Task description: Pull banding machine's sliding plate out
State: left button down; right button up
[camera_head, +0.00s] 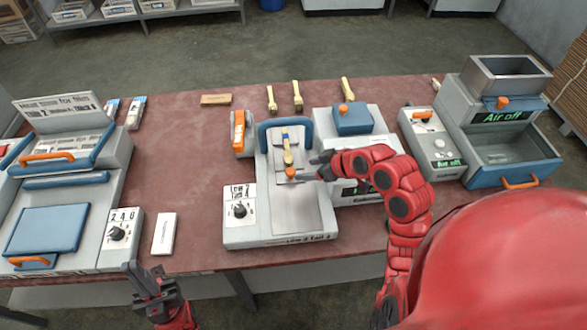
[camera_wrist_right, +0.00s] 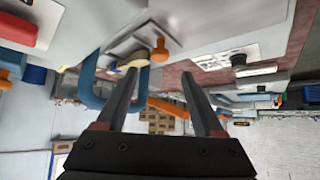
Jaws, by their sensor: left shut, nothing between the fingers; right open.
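The banding machine (camera_head: 280,190) stands mid-table, with a blue arch (camera_head: 284,124) over a sloping metal plate (camera_head: 297,215). An orange knob (camera_head: 290,173) sits on the plate part, just below a wooden spoon (camera_head: 287,150) lying under the arch. My right gripper (camera_head: 316,165) is open and empty, just right of the knob. In the right wrist view, the knob (camera_wrist_right: 167,48) shows beyond and between the fingers (camera_wrist_right: 162,75), with the arch (camera_wrist_right: 90,80) to the left. I cannot tell whether a finger touches it. My left gripper (camera_head: 146,275) is shut and empty at the table's front edge.
A dial box (camera_head: 239,207) adjoins the banding machine at left. A blue-topped machine (camera_head: 353,119) stands close behind right, partly behind my right arm. A press (camera_head: 50,230) is at left, an air machine (camera_head: 510,120) at right. Several spoons lie at the back.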

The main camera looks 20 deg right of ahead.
aim_at(291, 171)
jog(key=p+x, duration=0.1)
jog(key=x, duration=0.6)
jog(key=shift+w+a+f, duration=0.15)
jog(key=shift+w+f, duration=0.1)
grip_shut()
dwell(1.1)
